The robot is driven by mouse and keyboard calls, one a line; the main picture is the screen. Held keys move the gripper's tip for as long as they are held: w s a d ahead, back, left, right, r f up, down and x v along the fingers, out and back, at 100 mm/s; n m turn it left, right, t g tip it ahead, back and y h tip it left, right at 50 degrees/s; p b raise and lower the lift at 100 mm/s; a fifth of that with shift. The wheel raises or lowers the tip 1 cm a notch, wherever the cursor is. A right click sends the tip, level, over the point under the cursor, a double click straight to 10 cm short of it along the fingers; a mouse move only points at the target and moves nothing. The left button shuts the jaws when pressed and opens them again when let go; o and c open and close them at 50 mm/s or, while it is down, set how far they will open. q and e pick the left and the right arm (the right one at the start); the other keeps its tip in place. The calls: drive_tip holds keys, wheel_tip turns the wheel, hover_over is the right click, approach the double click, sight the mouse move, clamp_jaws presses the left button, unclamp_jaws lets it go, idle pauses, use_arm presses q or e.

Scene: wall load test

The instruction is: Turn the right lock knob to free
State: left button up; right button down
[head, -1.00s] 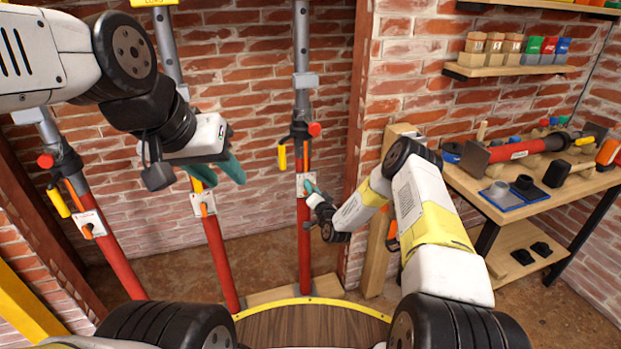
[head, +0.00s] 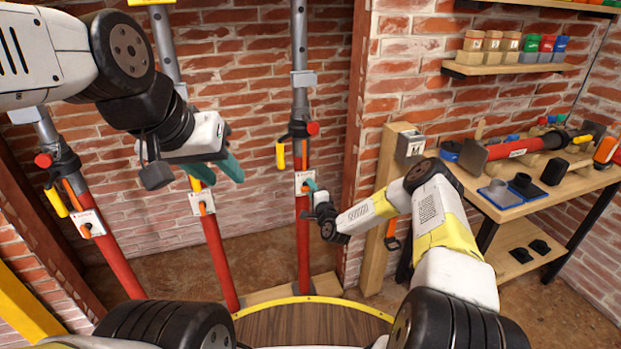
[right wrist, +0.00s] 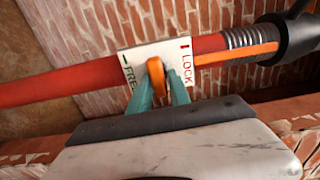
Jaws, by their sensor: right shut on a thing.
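The right lock knob, an orange lever (right wrist: 157,78), sits on a white plate (right wrist: 134,62) marked FREE and LOCK on the right red post (head: 303,240). In the right wrist view, the teal fingers of my right gripper (right wrist: 161,92) are shut on the knob, one on each side. The knob stands upright across the plate, between the two words, and its lower part is hidden by the fingers. In the head view, my right gripper (head: 311,189) is at the plate. My left gripper (head: 232,150) hangs in the air at upper left, its teal fingers apart and empty.
Two more red posts with white knob plates (head: 203,203) (head: 88,223) stand to the left. A yellow handle (head: 281,155) and a red knob (head: 312,128) sit above the right plate. A wooden post (head: 385,210) and workbench (head: 520,195) stand right.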

drive_tip(key=shift+s+f, duration=0.1)
drive_tip(key=shift+f, duration=0.05)
idle(0.4)
drive_tip(key=c, duration=1.4)
unclamp_jaws()
drive_tip(key=shift+o, duration=0.2)
drive_tip(key=v, duration=0.7)
drive_tip(key=shift+s, duration=0.35)
drive_tip(key=shift+d, duration=0.1)
